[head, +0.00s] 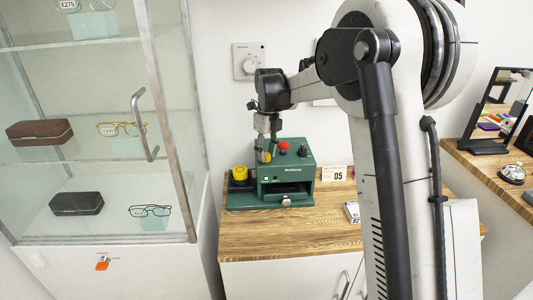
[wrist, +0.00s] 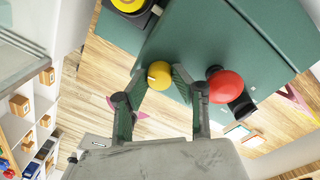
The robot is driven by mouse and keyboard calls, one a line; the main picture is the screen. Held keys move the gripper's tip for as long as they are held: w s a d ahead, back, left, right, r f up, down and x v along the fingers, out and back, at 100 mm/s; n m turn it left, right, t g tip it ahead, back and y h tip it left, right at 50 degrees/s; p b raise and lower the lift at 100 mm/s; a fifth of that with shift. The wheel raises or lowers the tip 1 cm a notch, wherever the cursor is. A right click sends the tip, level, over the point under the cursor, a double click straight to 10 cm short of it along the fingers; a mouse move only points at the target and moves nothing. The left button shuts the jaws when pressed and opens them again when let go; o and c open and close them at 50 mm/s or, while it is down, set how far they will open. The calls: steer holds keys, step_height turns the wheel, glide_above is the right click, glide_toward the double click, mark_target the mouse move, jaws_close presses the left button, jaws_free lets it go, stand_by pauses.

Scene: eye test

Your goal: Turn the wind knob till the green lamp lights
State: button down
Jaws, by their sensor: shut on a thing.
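A green machine (head: 300,184) stands on the wooden counter in the head view; its green housing (wrist: 205,35) fills the top of the wrist view. My gripper (head: 265,151) points down at its top left. In the wrist view the fingers of my gripper (wrist: 160,80) are closed on both sides of a yellow round knob (wrist: 158,73). That yellow knob (head: 264,157) is partly hidden in the head view. A red round knob (wrist: 226,86) is just right of the fingers. I cannot tell which is labelled wind. A small pale spot (head: 266,178) is on the machine's front; no lit green lamp is clear.
A yellow-topped black part (head: 240,173) is at the machine's left side. A black knob (head: 304,151) stands on its right top. A glass cabinet (head: 95,150) with spectacles is at left. The counter front (head: 270,243) is bare.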

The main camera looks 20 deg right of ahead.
mark_target(268, 154)
steer(key=shift+m, duration=0.3)
steer(key=c, duration=1.4)
jaws_free()
steer(key=shift+c, duration=0.2)
step_height(268, 154, up, 12)
steer(key=shift+w+d, duration=0.15)
steer(key=shift+d, duration=0.1)
